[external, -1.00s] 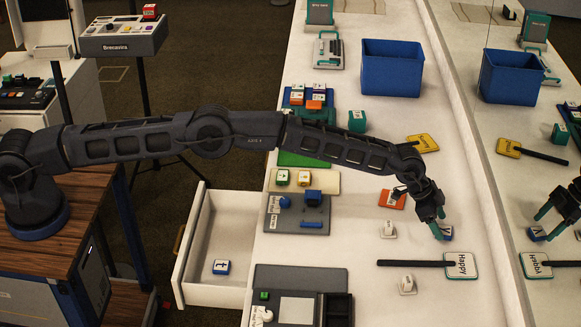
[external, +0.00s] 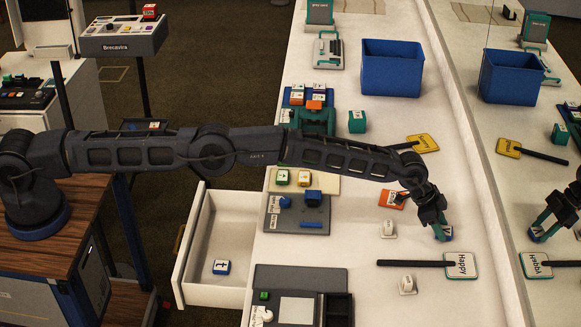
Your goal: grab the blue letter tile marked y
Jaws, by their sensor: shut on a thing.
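My gripper (external: 441,231) is low over the white counter, just above the "Happy" paddle in the picture. Its teal fingers are shut on a small blue and white letter tile (external: 444,236). The fingers hide most of the tile, and I cannot read its letter. The tile is at or very near the counter surface; I cannot tell whether it touches. Another blue tile (external: 221,267), marked t, lies in the open drawer (external: 190,292).
The "Happy" paddle (external: 461,265) lies close below my gripper. A blue bin (external: 391,68) stands farther back. A mirror (external: 545,180) runs along the counter's right side.

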